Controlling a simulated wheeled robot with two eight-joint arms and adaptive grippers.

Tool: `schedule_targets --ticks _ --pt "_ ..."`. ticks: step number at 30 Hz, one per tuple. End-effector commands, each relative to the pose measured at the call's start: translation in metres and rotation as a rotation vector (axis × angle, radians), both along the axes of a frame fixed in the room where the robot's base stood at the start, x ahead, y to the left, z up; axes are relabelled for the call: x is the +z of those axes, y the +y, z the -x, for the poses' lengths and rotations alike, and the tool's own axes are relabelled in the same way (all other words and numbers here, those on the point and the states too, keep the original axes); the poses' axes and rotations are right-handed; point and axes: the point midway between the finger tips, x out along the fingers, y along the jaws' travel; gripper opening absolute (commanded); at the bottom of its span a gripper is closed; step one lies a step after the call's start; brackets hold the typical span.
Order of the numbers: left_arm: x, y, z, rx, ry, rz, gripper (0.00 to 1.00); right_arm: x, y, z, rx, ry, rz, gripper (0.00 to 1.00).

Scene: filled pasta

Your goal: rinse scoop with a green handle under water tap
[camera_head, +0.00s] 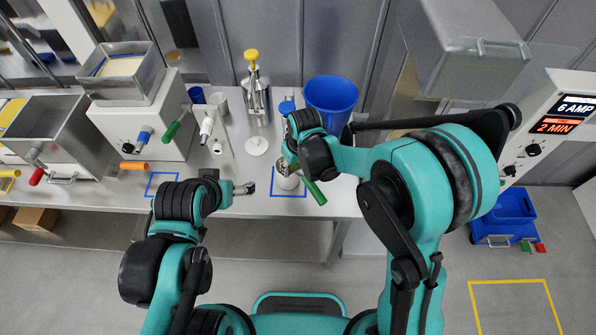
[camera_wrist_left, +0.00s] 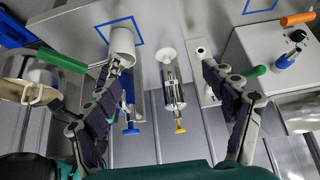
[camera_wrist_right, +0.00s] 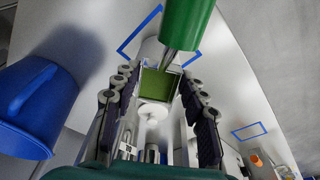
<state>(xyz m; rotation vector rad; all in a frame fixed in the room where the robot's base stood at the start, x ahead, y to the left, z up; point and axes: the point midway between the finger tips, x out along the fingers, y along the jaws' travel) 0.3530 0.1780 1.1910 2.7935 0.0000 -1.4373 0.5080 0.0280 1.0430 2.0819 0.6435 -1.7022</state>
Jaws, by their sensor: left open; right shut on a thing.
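The scoop's green handle (camera_head: 314,191) points toward the table's front edge.
A blue bucket (camera_head: 330,99) stands behind my right gripper. A yellow-topped pump (camera_head: 256,95) and a white round dish (camera_head: 257,146) are between the panel and bucket. A white machine (camera_head: 140,115) is at left.

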Motion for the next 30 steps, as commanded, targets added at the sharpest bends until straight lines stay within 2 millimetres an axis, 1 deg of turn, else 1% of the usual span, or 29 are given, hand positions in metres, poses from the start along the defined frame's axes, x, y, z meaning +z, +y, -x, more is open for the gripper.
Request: schedule_targets --ticks 11,12,14,15,16,17,18,20,21,23,27,30 --pt "0.000 0.000 0.000 0.000 0.000 0.000 0.84 0.001 0.002 -0.002 0.000 0.000 0.000 0.14" --pt "0.000 0.000 0.000 0.000 0.000 0.000 0.73 0.001 0.002 -0.002 0.000 0.000 0.000 0.14" --pt "0.002 0.000 -0.001 -0.001 0.003 0.001 0.58 0.001 0.002 -0.002 0.000 0.000 0.000 0.14" --pt "0.004 -0.001 -0.003 -0.001 0.007 0.002 0.47 0.001 0.002 -0.002 0.000 0.000 0.000 0.14" --pt "0.006 -0.002 -0.005 -0.002 0.012 0.002 0.39 0.001 0.002 -0.002 0.000 0.000 0.000 0.14" --pt "0.010 -0.003 -0.008 -0.002 0.018 0.004 0.31 0.001 0.002 -0.002 0.000 0.000 0.000 0.14" --pt "0.015 -0.004 -0.012 -0.003 0.029 0.006 0.21 0.001 0.002 -0.002 0.000 0.000 0.000 0.14" --pt "0.026 -0.007 -0.022 -0.005 0.053 0.010 0.05 0.001 0.002 -0.002 0.000 0.000 0.000 0.14" --pt "0.034 -0.010 -0.030 -0.007 0.073 0.013 0.00 0.001 0.001 -0.002 0.000 0.000 0.000 0.14" --pt "0.047 -0.015 -0.043 -0.008 0.106 0.019 0.00 0.001 0.001 -0.002 0.000 0.000 0.000 0.14" --pt "0.076 -0.029 -0.078 -0.012 0.191 0.027 0.00 0.001 0.001 -0.002 0.000 0.000 0.000 0.14" --pt "0.091 -0.040 -0.104 -0.013 0.252 0.031 0.00 0.001 0.001 -0.002 0.000 0.000 0.000 0.14"
